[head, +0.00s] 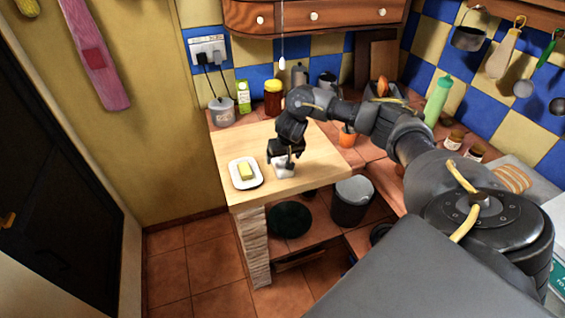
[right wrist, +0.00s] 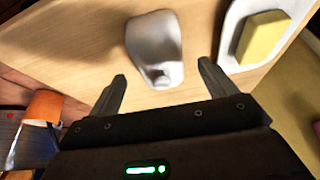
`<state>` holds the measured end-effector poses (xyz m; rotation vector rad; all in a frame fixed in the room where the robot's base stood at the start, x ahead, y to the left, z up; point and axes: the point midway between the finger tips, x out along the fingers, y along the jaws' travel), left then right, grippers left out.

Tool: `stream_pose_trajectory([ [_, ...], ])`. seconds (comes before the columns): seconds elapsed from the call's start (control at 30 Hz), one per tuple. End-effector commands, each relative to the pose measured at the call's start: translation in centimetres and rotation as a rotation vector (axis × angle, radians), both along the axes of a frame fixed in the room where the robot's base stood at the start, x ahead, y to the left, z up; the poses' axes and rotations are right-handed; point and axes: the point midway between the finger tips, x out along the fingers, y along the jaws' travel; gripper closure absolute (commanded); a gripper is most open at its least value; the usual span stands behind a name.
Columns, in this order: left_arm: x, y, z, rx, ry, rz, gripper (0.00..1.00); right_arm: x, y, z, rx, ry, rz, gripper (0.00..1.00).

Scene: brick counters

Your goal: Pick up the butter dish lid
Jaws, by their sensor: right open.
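The butter dish lid (head: 284,168) is a small pale cover lying on the wooden counter top, right of the butter dish. The white butter dish (head: 246,182) holds a yellow block of butter (head: 246,171). My left gripper is not in view.
An orange cup (head: 347,136) stands to the right.

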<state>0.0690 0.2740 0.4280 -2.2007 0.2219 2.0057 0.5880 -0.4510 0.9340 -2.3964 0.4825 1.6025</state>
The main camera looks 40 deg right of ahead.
Motion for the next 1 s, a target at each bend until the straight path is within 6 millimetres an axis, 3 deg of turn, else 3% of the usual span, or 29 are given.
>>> stream_pose_trajectory([
  [0.2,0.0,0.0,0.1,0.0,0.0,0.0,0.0,0.8,-0.3,-2.3,0.0,-0.001,0.0,0.16],
  [0.47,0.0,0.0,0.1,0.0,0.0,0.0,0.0,0.9,-0.4,-2.5,-0.001,-0.001,0.001,0.16],
  [0.87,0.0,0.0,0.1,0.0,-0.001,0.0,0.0,0.9,-0.4,-2.4,0.0,-0.001,0.0,0.69],
  [1.0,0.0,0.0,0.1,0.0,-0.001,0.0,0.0,1.0,-0.4,-2.4,0.0,-0.002,0.0,0.72],
])
